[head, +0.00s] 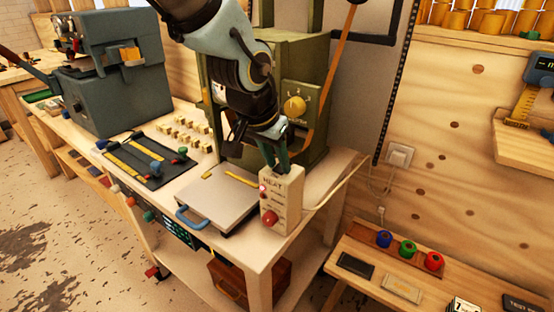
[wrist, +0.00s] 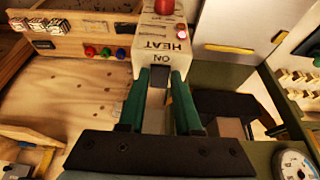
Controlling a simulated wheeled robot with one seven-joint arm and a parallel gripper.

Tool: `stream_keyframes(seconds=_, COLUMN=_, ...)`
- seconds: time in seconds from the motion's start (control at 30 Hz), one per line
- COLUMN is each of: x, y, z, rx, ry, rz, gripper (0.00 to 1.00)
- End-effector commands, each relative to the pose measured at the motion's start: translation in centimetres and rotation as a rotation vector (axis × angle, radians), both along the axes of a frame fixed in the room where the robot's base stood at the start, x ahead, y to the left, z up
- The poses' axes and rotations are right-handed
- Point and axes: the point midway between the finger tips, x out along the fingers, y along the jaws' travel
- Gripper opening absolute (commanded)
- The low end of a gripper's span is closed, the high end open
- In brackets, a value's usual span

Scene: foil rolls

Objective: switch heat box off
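The heat box (head: 284,199) is a cream upright box at the front right corner of the workbench. It has the word HEAT, a red knob (head: 270,218) low on its front and a lit reddish lamp (head: 263,190). My gripper (head: 277,164) points down at the top of the box, fingers parted. In the wrist view the green fingertips (wrist: 161,74) reach the box's top edge (wrist: 157,58), by the ON label. A greyish part shows between the fingers; I cannot tell whether they touch it. The lamp glows red there too (wrist: 182,31).
A flat grey plate with a blue handle (head: 217,196) lies left of the box. A green press (head: 300,95) stands behind it. A low shelf (head: 400,265) with blue, green and red spools is at right. A wall socket (head: 399,155) has a cable.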

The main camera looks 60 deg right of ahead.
Motion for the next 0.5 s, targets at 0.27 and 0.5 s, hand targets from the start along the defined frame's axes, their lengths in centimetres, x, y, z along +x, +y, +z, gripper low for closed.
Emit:
stream_keyframes(seconds=0.27, x=-0.05, y=0.0, z=0.01, rx=0.0, ry=0.001, rz=0.0, gripper=0.0)
stream_keyframes(seconds=0.5, x=-0.07, y=0.0, z=0.02, rx=0.001, ry=0.001, rz=-0.001, gripper=0.0)
